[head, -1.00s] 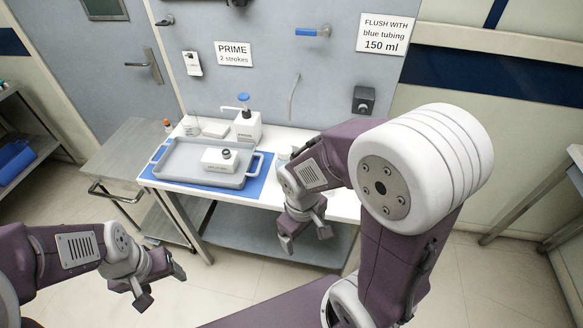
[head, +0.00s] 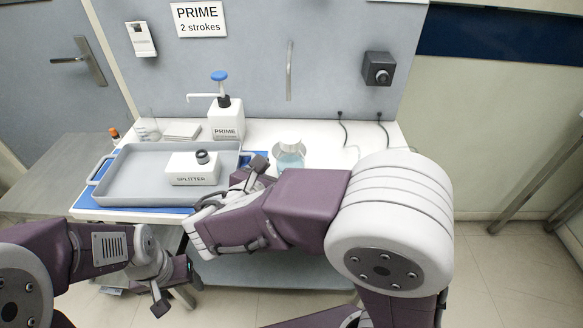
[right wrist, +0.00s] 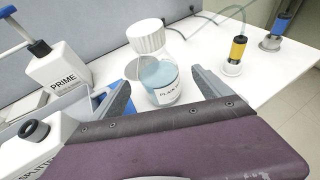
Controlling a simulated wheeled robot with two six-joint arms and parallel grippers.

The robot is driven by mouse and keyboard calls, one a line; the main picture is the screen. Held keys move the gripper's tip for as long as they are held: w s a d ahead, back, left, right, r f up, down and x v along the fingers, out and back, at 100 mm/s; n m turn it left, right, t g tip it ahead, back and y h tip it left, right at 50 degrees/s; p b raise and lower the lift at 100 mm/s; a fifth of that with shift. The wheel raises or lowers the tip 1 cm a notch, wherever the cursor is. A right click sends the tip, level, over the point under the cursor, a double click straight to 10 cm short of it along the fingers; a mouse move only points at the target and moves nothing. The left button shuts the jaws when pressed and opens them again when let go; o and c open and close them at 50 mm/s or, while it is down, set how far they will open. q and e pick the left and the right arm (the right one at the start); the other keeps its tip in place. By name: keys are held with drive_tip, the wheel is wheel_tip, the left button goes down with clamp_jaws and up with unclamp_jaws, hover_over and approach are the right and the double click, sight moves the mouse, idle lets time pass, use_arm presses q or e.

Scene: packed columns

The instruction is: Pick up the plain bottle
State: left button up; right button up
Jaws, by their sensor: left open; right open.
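The plain bottle (head: 291,159) is a small clear bottle with pale blue liquid, standing on the white table right of the tray. My right gripper (head: 250,174) is open and empty at the table's front edge, just left of the bottle in the head view. In the right wrist view its fingers (right wrist: 162,90) appear on either side of the bottle, with no contact visible. My left gripper (head: 176,287) is open and empty, low in front of the table.
A grey tray (head: 123,177) on a blue mat holds a white splitter box (head: 192,170). A white PRIME pump bottle (head: 226,120) stands behind it. Yellow-banded (right wrist: 237,50) and blue-banded (right wrist: 280,24) fittings with tubes stand on the table's right side.

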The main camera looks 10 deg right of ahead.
sight(286, 151)
drive_tip(key=b+x, duration=0.1)
drive_tip(key=x, duration=0.3)
drive_tip(key=shift+w, duration=0.3)
drive_tip(key=shift+w+d+f, duration=0.1)
drive_tip(key=shift+w+d, duration=0.2)
drive_tip(key=shift+s, duration=0.1)
drive_tip(key=shift+c, duration=1.2)
clamp_jaws()
wheel_tip(286, 151, up, 4)
drive_tip(key=shift+r+p, duration=0.25)
drive_tip(key=shift+p, duration=0.65)
drive_tip(key=s+d+r+p, duration=0.2)
drive_tip(key=s+d+r, duration=0.4)
drive_tip(key=d, duration=0.3)
drive_tip(key=shift+s+d+r, duration=0.3)
